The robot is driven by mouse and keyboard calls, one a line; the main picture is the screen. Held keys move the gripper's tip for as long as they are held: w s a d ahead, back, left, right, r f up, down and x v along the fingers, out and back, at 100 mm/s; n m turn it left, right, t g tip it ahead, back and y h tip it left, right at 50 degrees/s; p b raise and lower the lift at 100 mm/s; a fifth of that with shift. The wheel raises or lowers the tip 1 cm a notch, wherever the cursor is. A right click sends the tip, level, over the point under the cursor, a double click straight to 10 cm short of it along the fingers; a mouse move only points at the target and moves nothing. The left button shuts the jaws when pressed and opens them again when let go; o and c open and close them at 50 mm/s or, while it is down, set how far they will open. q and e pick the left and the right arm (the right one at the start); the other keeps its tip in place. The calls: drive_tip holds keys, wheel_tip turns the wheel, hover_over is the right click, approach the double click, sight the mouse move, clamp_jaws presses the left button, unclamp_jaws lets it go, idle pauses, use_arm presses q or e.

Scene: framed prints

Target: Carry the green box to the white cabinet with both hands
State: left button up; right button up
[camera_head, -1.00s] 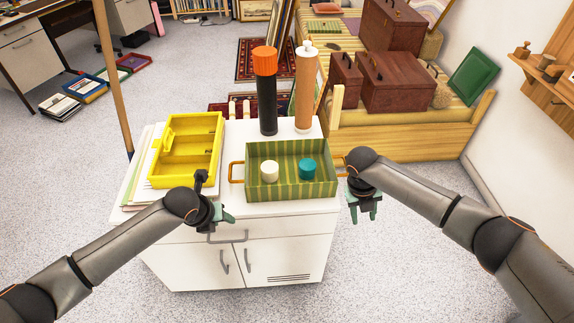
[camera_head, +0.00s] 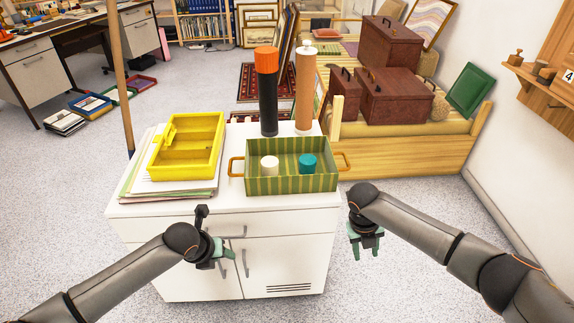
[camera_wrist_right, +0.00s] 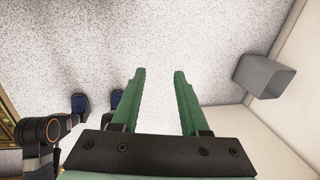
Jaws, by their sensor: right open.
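The green striped box (camera_head: 291,183) stands upright on top of the white cabinet (camera_head: 290,225), near its front right. It has a tan handle at each end and holds a white round item (camera_head: 269,164) and a teal one (camera_head: 307,163). My left gripper (camera_head: 226,252) appears in front of the cabinet, below the box, apart from both handles; its fingers overlap, so their opening is unclear. My right gripper (camera_head: 367,252) hangs right of the cabinet, below the right handle, open and empty. Its spread green fingers show in the right wrist view (camera_wrist_right: 158,72) over speckled floor.
A yellow tray (camera_head: 186,180) on papers fills the cabinet's left top. A black, orange-topped cylinder (camera_head: 268,100) and a tan one (camera_head: 304,95) stand behind the box. Brown cases (camera_head: 395,95) sit on a wooden bench at back right. Floor right of the cabinet is clear.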

use_arm(q)
drive_tip(key=shift+f, duration=0.15)
use_arm(e)
drive_tip(key=v, duration=1.2)
drive_tip(key=shift+r, duration=0.25)
use_arm(q)
drive_tip(key=shift+s, duration=0.1)
